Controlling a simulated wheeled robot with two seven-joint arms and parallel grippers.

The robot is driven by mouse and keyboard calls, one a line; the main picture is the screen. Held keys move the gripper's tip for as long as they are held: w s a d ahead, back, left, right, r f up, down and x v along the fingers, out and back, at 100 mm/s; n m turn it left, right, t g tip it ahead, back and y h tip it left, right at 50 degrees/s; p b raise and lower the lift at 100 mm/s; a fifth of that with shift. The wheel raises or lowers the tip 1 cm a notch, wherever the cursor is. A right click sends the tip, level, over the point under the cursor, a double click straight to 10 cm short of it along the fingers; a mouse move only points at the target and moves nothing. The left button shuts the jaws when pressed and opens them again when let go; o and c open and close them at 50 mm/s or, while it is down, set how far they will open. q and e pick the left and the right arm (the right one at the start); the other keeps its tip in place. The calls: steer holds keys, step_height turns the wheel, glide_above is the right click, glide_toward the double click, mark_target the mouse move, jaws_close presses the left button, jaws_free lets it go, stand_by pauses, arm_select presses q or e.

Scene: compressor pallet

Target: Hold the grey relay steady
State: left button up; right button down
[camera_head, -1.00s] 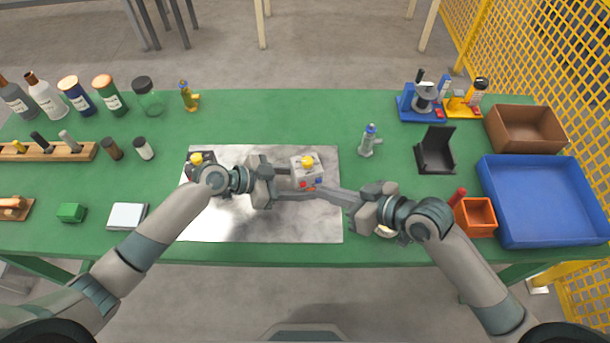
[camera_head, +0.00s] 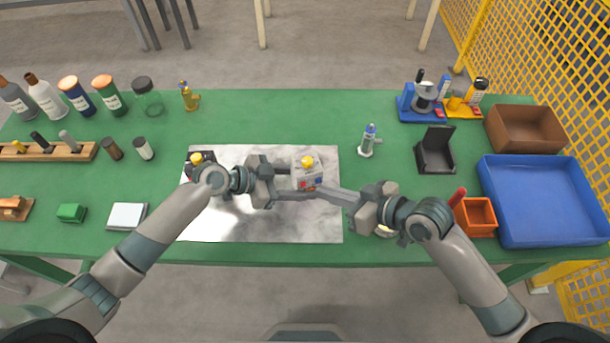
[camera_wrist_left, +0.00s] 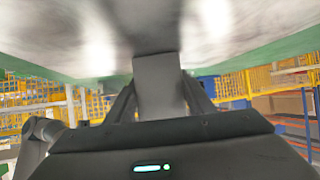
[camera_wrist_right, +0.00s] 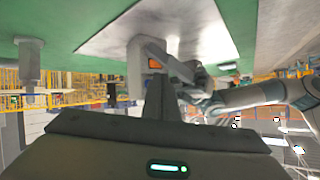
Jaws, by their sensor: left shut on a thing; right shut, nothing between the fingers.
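The grey relay (camera_head: 307,175) is a small pale grey block with a yellow knob on top and red and blue marks on its front face. It is over the pale marble-look sheet (camera_head: 250,225). My left gripper (camera_head: 292,184) is shut on it from the left; the left wrist view shows the grey block (camera_wrist_left: 158,85) between the fingers. My right gripper (camera_head: 322,193) is shut and empty, its tips close to the relay's front right side. The right wrist view shows the relay (camera_wrist_right: 140,65) just beyond those fingers (camera_wrist_right: 158,95). Whether they touch it is unclear.
A dark block with a yellow knob (camera_head: 197,158) stands behind my left wrist. A small grey bottle-like part (camera_head: 368,140) and a black holder (camera_head: 435,152) stand right. An orange bin (camera_head: 478,217) and blue tray (camera_head: 548,242) lie farther right.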

steer(key=shift+w, duration=0.1)
stand_by(0.6)
steer(key=shift+w+a, duration=0.15)
steer(key=shift+w, duration=0.2)
stand_by(0.5)
steer(key=shift+s, duration=0.45)
stand_by(0.4)
steer(key=s+d, duration=0.2)
steer(key=s, duration=0.3)
steer(key=shift+s, duration=0.4)
stand_by(0.6)
